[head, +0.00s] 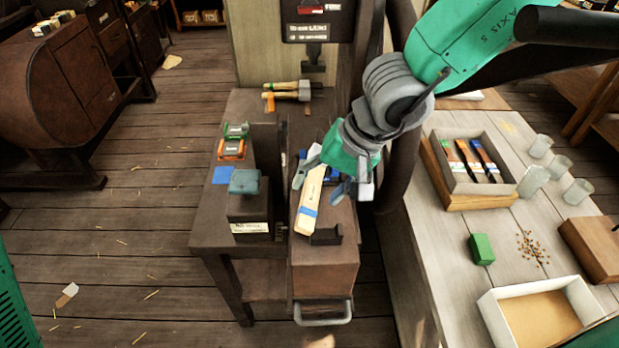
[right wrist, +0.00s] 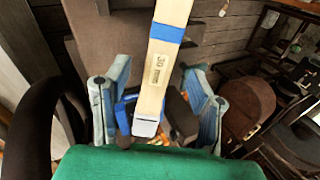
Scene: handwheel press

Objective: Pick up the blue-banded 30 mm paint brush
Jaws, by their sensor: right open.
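The blue-banded paint brush (head: 309,203) has a pale wooden body with a blue band. It lies on the dark press bench, below and partly behind my right gripper. In the right wrist view the brush (right wrist: 164,62) carries a label reading 30 and runs up the middle of the picture. My right gripper (head: 326,180) is open over the bench. In the right wrist view its fingers stand on either side of the brush, with visible gaps to it. The end of the brush nearest the palm is partly hidden. My left gripper is not in view.
A dark bracket (head: 326,235) sits on the bench just below the brush. A teal-topped block (head: 245,182) stands left of it. The press head (head: 317,22) hangs behind. On the right table are a tray of brushes (head: 448,185), glass jars and an open box (head: 497,318).

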